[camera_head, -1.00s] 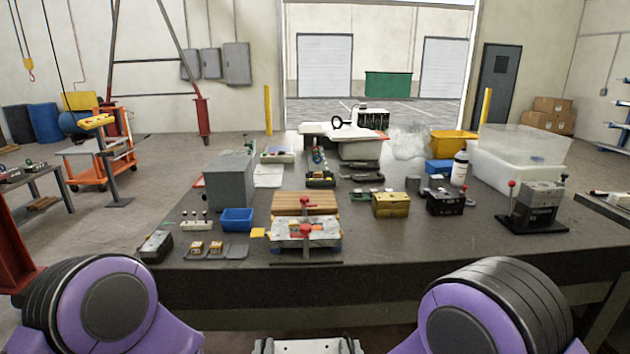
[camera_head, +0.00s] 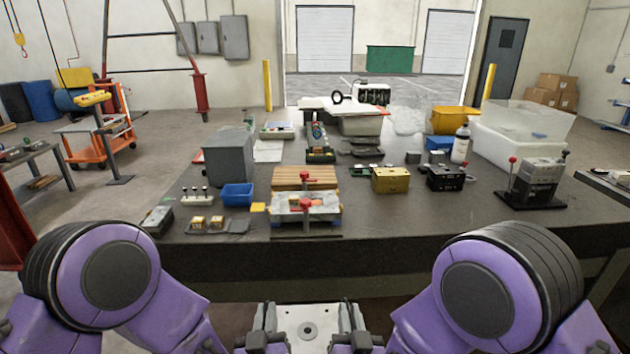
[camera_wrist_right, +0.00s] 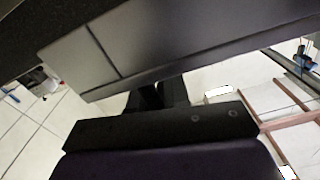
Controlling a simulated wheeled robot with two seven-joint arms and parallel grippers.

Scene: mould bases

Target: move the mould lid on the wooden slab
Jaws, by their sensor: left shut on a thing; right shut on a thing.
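The mould lid (camera_head: 309,322), a pale grey metal plate with a central hole, is held level at the bottom middle of the head view, in front of the table. My left gripper (camera_head: 264,328) is shut on its left side and my right gripper (camera_head: 352,330) on its right side. In the right wrist view the lid (camera_wrist_right: 170,45) fills the top, with the right gripper's dark fingers (camera_wrist_right: 162,96) against its edge. The wooden slab (camera_head: 287,179) lies on the table straight ahead, behind a metal mould base (camera_head: 290,209) with red-handled clamps. The slab's top looks bare.
A grey box (camera_head: 228,158) and a blue bin (camera_head: 237,194) stand left of the slab. A yellow box (camera_head: 390,180) and a black mould (camera_head: 444,178) stand right of it. The dark table's front strip (camera_head: 400,225) is clear on the right.

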